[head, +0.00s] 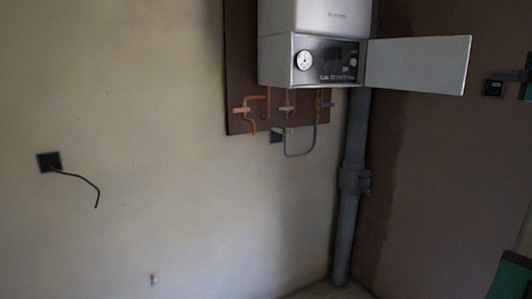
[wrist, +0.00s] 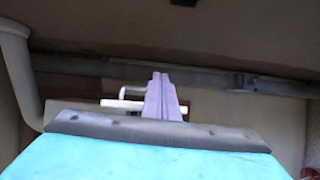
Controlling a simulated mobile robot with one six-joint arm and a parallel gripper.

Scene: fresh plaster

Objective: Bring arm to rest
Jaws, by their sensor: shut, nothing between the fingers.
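My gripper (wrist: 160,78) shows in the wrist view as two pale purple-grey fingers side by side at the middle. The fingers are shut and nothing shows between them. The gripper is not in the head view, so its place relative to the boiler cannot be told there. The boiler (head: 322,20) hangs on the wall at the top of the head view. Its white front flap (head: 418,65) stands open to the right, and its panel with a round gauge (head: 304,60) is exposed.
Copper pipes (head: 252,112) and a grey hose hang below the boiler. A thick grey pipe (head: 346,230) runs down the corner. A black wall box (head: 49,162) with a loose cable is at left. Bare wall lies between. A teal surface (wrist: 140,158) fills the wrist view's bottom.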

